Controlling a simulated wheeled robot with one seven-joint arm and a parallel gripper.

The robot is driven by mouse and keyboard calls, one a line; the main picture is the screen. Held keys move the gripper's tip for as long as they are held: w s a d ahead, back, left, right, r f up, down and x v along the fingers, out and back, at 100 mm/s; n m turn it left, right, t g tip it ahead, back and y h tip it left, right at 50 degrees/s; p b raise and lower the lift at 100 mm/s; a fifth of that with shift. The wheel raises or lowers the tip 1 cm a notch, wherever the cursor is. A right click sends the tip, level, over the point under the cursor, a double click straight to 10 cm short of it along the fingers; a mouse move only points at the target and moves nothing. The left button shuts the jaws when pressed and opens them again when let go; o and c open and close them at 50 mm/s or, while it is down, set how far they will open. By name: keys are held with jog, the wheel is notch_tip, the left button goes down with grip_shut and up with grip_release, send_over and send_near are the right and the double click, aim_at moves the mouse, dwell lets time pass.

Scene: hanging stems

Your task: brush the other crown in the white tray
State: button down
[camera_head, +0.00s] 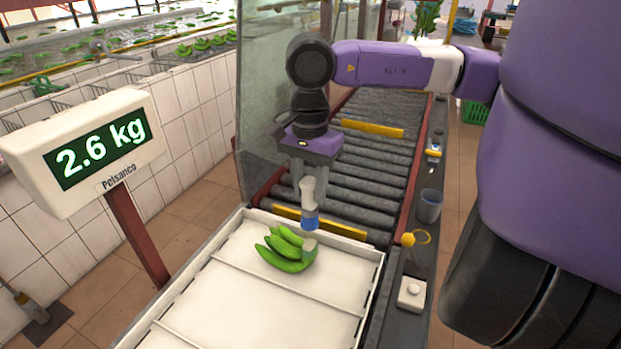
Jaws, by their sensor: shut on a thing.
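A green banana cluster (287,250) lies in the white tray (215,275), near its far end. Its cut crown (309,247) is on the right side of the cluster. My gripper (308,182) points down above the tray's far end and is shut on a brush (308,200) with a pale handle and a blue lower part. The brush's lower end is just above or at the crown in the picture; I cannot tell whether it touches. No other cluster shows in the tray.
A scale display (95,148) reading 2.6 kg stands at left on a red post. Rollers (375,165) run behind the tray, with a clear panel (265,95) at their left. A grey cup (429,206), a yellow ring-shaped item (415,238) and a white button box (411,293) sit on the right ledge.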

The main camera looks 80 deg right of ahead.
aim_at(309, 213)
jog(key=shift+w+f+n, duration=0.1)
jog(key=shift+n, duration=0.4)
jog(key=shift+f, duration=0.1)
jog(key=shift+f+b, duration=1.1)
jog(key=shift+f, duration=1.6)
jog(key=shift+f+b, duration=0.6)
jog(key=shift+b, duration=0.35)
